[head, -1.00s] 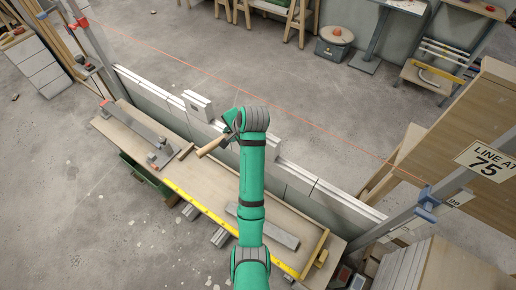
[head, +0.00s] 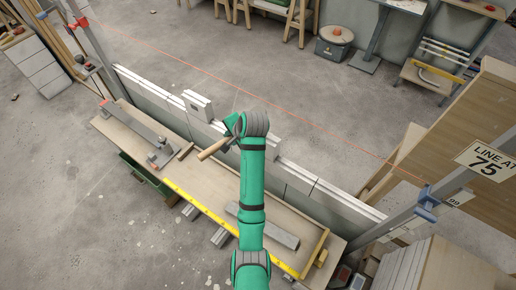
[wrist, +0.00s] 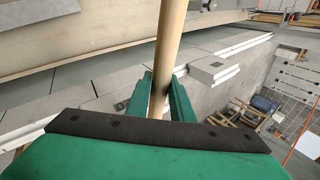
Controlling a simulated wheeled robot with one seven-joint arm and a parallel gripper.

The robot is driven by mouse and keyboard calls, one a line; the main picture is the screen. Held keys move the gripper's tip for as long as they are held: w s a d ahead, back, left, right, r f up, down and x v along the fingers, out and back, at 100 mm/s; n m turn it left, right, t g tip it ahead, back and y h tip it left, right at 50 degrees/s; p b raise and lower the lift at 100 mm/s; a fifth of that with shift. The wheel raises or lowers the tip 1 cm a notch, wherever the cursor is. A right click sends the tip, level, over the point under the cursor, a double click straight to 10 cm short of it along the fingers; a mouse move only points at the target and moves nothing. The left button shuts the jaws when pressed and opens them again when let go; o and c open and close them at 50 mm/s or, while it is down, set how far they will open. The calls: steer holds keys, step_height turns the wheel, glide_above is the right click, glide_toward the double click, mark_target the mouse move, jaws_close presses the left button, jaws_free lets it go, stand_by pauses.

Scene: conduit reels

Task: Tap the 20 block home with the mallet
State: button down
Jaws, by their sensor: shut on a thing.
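My gripper (wrist: 160,95) is shut on the wooden handle of the mallet (wrist: 171,45). In the head view the mallet's handle (head: 213,150) sticks out to the lower left of my gripper (head: 232,127). The mallet's head cannot be made out. A pale block (head: 198,104) stands above the top of the low wall, left of my gripper and apart from it. It also shows in the wrist view (wrist: 214,70), with a dark square mark. Its number is too small to read. Another pale block (head: 269,149) is partly hidden behind my arm.
The low block wall (head: 340,199) runs diagonally beside a workbench (head: 190,175). A grey bar (head: 262,228) and a metal tool (head: 140,127) lie on the bench. An orange string line (head: 305,116) crosses beyond the wall. A post stands at each end.

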steer(key=shift+f, duration=0.75)
steer(key=shift+r, duration=0.1)
steer(key=shift+w+r, duration=0.1)
steer(key=shift+r, duration=1.9)
steer(key=shift+r, duration=2.5)
